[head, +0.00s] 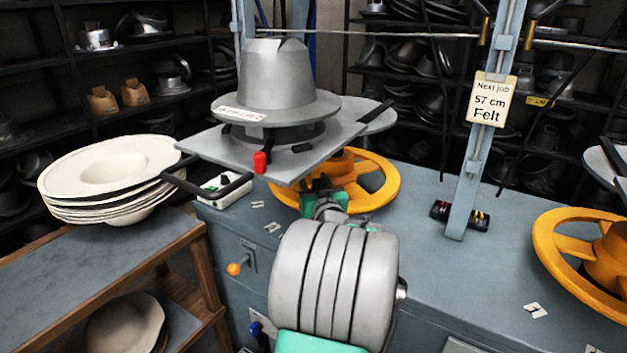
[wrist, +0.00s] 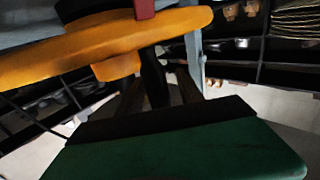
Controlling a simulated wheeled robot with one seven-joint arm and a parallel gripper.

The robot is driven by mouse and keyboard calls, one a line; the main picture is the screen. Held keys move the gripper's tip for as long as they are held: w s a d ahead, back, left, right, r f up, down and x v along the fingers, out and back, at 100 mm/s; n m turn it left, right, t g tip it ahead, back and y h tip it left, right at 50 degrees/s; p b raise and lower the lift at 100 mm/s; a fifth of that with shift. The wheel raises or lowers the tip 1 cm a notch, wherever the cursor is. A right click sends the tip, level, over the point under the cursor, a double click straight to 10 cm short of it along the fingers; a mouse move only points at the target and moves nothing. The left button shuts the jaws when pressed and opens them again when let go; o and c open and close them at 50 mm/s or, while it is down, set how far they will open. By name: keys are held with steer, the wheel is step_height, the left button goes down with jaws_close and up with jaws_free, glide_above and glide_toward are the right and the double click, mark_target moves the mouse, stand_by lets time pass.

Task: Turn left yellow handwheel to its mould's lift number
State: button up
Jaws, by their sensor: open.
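The left yellow handwheel (head: 385,181) lies flat on the blue-grey press bench, partly hidden under a metal plate (head: 340,140) and behind my arm. On the plate stands a grey metal hat mould (head: 278,85) with a white label (head: 238,114) on its brim; its writing is too small to read. A red marker (head: 260,162) is at the plate's front edge. My gripper (head: 322,186) is open at the wheel's front rim. The rim crosses the wrist view (wrist: 110,45) close to the dark fingers; I cannot tell whether it lies between them.
A sign (head: 491,99) on a blue post reads "Next job 57 cm Felt". A second yellow handwheel (head: 560,248) is at right. Pale hat blanks (head: 105,170) are stacked at left, beside a black-handled frame. A small lever with an orange knob (head: 234,269) juts from the bench front.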

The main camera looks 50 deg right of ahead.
jaws_close()
stand_by(0.5)
stand_by(1.0)
